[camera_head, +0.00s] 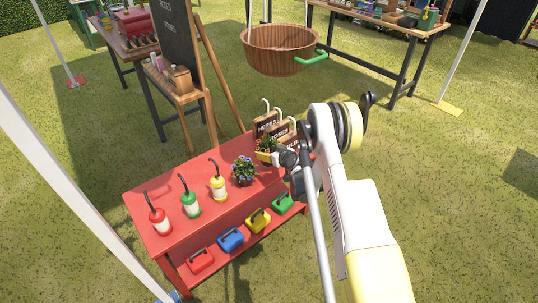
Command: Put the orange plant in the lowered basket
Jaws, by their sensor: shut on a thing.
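The orange plant (265,144), with small reddish-orange flowers, green leaves and a yellow pot, is at the back right part of the red table (160,200). My gripper (281,156) is at the right side of its pot, shut on it; the fingers are small and partly hidden by my arm. I cannot tell whether the pot touches the tabletop.
A blue-purple flower pot (243,172) stands left of the orange plant. Bottles with red, green and yellow tops (218,186) stand farther left. Wooden signs (268,124) stand behind the plant. A chalkboard easel (172,50) stands left of the basket.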

